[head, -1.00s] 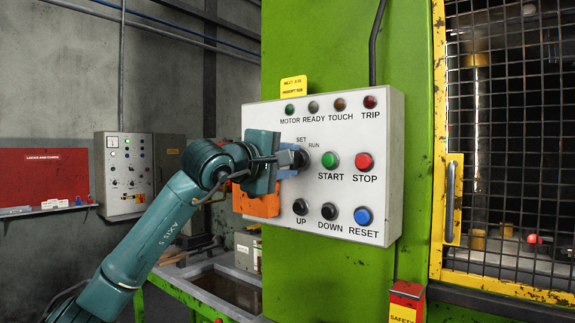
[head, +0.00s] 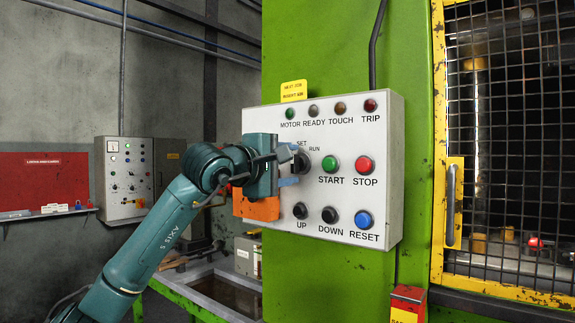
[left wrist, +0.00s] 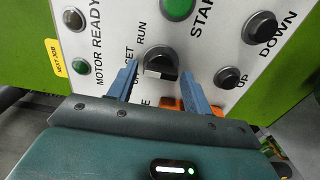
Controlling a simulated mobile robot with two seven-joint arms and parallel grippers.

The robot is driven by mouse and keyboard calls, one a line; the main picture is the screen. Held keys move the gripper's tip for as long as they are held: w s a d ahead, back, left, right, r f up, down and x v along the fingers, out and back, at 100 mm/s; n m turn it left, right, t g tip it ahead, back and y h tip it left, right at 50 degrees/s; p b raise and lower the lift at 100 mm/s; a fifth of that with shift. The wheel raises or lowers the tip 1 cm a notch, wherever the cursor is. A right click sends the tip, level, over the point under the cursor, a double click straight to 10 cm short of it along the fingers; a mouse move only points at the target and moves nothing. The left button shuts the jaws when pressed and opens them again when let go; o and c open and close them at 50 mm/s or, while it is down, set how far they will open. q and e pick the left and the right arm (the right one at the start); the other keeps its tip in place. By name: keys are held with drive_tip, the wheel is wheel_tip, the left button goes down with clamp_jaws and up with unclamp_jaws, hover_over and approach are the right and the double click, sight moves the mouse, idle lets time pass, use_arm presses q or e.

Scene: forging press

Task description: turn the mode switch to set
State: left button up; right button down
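The mode switch (head: 302,162) is a round dark knob on the white control panel (head: 385,130), with SET and RUN lettered above it. It also shows in the left wrist view (left wrist: 160,63), just ahead of my fingertips. My left gripper (head: 288,168) is at the panel's left side, facing the knob. In the left wrist view its two blue fingers (left wrist: 159,84) are spread, one on each side of the knob's near part, with a gap between them. Which mark the knob points to is hard to tell. My right gripper is not in view.
Close by are the green START button (head: 331,165), red STOP button (head: 364,164) and black UP button (head: 300,210). An orange piece (head: 262,208) shows below my gripper. A yellow-framed mesh guard (head: 500,150) stands at the right.

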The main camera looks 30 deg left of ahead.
use_arm(q)
drive_tip(key=shift+o, duration=0.7)
drive_tip(key=s+a+b, duration=0.1)
drive_tip(key=s+b, duration=0.2)
drive_tip(key=s, duration=1)
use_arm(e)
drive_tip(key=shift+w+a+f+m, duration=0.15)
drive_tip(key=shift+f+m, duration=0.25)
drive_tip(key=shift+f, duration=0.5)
use_arm(q)
drive_tip(key=shift+s, duration=0.1)
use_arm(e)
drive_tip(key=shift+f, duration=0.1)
